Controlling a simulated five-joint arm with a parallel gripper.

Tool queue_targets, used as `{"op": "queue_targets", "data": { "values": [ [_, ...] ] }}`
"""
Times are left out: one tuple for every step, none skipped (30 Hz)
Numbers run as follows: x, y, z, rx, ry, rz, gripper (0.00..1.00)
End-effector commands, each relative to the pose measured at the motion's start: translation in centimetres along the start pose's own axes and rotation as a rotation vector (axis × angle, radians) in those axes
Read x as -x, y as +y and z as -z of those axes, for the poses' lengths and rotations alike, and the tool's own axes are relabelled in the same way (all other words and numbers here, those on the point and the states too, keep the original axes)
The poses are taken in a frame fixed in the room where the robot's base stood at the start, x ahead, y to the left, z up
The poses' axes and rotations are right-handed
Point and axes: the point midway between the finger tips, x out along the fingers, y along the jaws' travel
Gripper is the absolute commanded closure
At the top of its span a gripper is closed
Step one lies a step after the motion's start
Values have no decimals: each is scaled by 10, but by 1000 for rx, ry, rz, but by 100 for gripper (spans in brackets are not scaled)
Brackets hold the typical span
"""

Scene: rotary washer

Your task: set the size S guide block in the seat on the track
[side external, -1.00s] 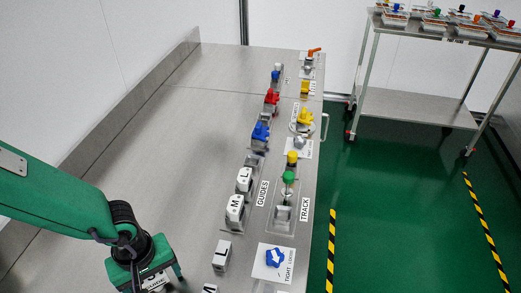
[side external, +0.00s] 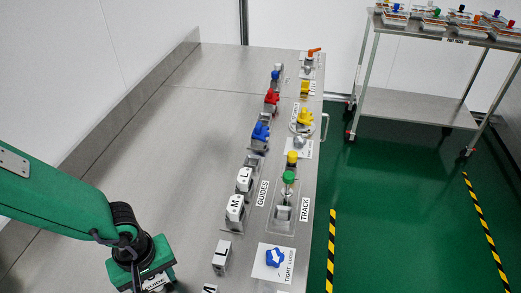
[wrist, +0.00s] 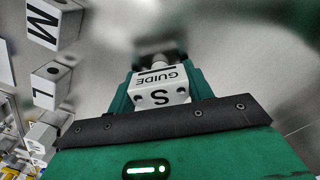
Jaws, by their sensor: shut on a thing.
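The white size S guide block (wrist: 160,88), marked GUIDE and S, is between the green fingers of my gripper (wrist: 158,78) in the wrist view. My gripper (side external: 150,283) is shut on it at the lower left of the side view, where the block is partly cut off by the frame edge. The track (side external: 287,228) is a metal plate with a TRACK label on the right part of the bench. A grey metal piece, perhaps the seat, stands on its near part. My gripper is well to the left of the track.
A blue knob (side external: 275,258) sits on a white plate in front of the track. The bench's left part is clear.

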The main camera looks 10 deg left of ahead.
Motion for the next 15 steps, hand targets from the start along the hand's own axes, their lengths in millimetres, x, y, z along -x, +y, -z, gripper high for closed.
{"op": "queue_targets", "data": {
  "values": [
    [0, 0, 0, 0, 0, 0, 76],
    [0, 0, 0, 0, 0, 0, 76],
    [0, 0, 0, 0, 0, 0, 76],
    [1, 0, 0, 0, 0, -1, 76],
    [1, 0, 0, 0, 0, -1, 76],
    [2, 0, 0, 0, 0, -1, 76],
    [3, 0, 0, 0, 0, -1, 76],
    [5, 0, 0, 0, 0, -1, 76],
    [7, 0, 0, 0, 0, -1, 76],
    [8, 1, 0, 0, 0, -2, 76],
    [11, 1, 0, 0, 0, -2, 76],
    [14, 1, 0, 0, 0, -3, 76],
    [17, 1, 0, 0, 0, -4, 76],
    [20, 1, 0, 0, 0, -3, 76],
    [24, 1, 0, 0, 0, -4, 76]
  ]
}}
